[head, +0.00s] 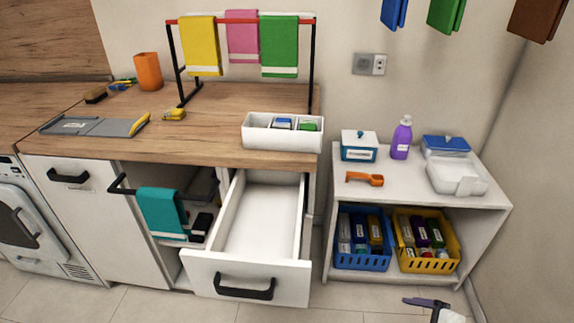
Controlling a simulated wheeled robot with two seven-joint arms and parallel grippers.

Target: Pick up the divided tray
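The divided tray (258,136) is white and sits on the right end of the wooden counter, close to its front edge. It holds a blue-and-white item (283,123) and a green-and-white item (307,125) in its middle and right parts; the left part looks empty. My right gripper (413,301) is low at the bottom right of the head view, in front of the shelf unit and well away from the tray. Its finger opening is not clear from this angle. My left gripper is out of view.
An open, empty drawer (262,220) juts out below the tray. A rack (243,21) with hanging towels stands behind it. A grey board (95,126) and yellow tool (174,114) lie left. The white shelf unit (400,185) stands right, with two baskets below.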

